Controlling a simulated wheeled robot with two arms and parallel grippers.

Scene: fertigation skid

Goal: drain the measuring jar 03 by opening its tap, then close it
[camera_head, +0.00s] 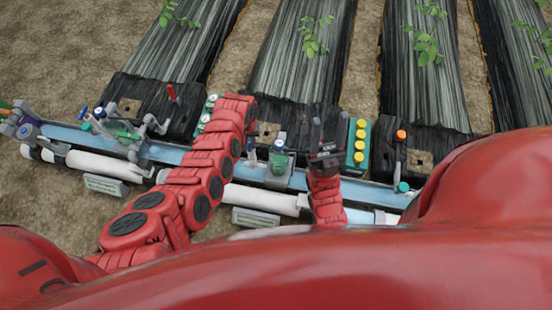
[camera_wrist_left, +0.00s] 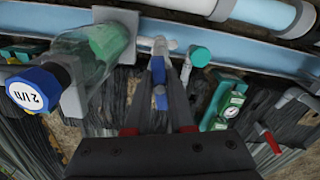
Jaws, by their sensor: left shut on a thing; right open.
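A clear measuring jar (camera_wrist_left: 90,62) with a blue cap (camera_wrist_left: 35,90) fills the left of the left wrist view. Its far end looks green. The cap's label is too small and turned to read surely, so I cannot confirm the jar number. My left gripper (camera_wrist_left: 159,72) is shut on a small blue tap handle (camera_wrist_left: 158,64) beside the jar. In the head view a blue-capped jar (camera_head: 280,158) stands on the blue rail, and my left forearm hides most of that gripper. My right gripper (camera_head: 327,158) is open and empty, right of this jar.
A teal knob (camera_wrist_left: 200,56) and a green block with a gauge (camera_wrist_left: 232,105) lie right of the left gripper. A green panel with yellow knobs (camera_head: 359,145) stands right of my right gripper. White pipes (camera_head: 255,197) run along the front. Another jar (camera_head: 125,135) stands left.

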